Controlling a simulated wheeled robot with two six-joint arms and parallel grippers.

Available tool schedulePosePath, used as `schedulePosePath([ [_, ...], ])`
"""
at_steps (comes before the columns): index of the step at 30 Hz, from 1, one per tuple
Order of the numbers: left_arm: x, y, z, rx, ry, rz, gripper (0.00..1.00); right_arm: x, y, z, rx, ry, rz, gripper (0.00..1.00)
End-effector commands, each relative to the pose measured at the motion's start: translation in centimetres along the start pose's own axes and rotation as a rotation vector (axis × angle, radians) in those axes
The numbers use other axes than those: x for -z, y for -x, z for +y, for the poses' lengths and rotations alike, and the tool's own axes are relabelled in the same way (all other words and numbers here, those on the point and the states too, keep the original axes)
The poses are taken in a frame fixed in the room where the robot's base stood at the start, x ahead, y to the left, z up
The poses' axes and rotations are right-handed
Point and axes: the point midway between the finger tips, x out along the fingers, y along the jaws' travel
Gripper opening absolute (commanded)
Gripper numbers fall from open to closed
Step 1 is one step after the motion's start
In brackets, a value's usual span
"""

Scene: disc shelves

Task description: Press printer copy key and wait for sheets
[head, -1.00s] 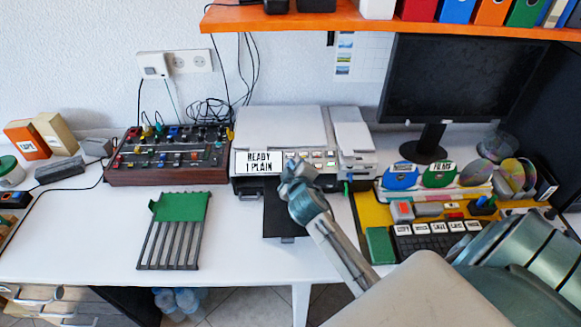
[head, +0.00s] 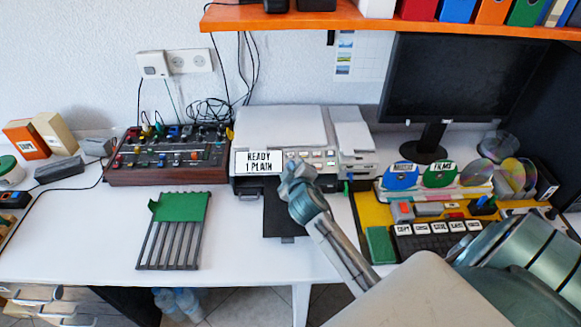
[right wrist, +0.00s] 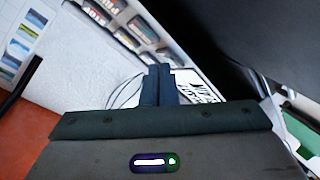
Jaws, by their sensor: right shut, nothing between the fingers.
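The white and black printer (head: 280,124) stands at the back middle of the desk. Its label (head: 259,161) reads "READY 1 PLAIN". A row of small lit keys (head: 318,157) is on its front panel, right of the label. A dark output tray (head: 278,218) sticks out toward me, and no sheet shows on its visible part. My right gripper (head: 292,170) is at the printer's front, just below and left of the keys; I cannot tell whether it touches. In the right wrist view its fingers (right wrist: 160,85) are together and empty. My left gripper is out of view.
A mixer-like box (head: 170,157) with knobs stands left of the printer. A green and grey rack (head: 175,232) lies in front of it. A monitor (head: 440,85) and a labelled keyboard (head: 435,243) are at the right. An orange shelf (head: 385,20) hangs above.

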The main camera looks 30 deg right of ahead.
Motion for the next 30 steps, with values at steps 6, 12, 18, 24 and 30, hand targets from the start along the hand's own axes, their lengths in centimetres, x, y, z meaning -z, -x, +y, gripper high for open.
schedulePosePath([
  [6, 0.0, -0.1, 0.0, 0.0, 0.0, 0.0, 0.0, -0.1, -0.2, -0.1, 0.0, 0.0, 0.0, 0.0],
  [12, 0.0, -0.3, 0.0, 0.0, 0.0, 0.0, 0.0, -0.3, -0.4, -0.3, 0.0, 0.0, 0.0, 0.0],
  [18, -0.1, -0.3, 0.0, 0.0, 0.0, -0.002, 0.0, -0.3, -0.4, -0.3, 0.0, 0.0, 0.0, 0.0],
  [24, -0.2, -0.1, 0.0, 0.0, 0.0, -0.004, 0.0, -0.2, -0.3, -0.2, 0.0, 0.0, 0.0, 0.0],
  [30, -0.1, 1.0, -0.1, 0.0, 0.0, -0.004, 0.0, 0.3, 0.4, 0.4, 0.001, 0.0, -0.001, 0.0],
])
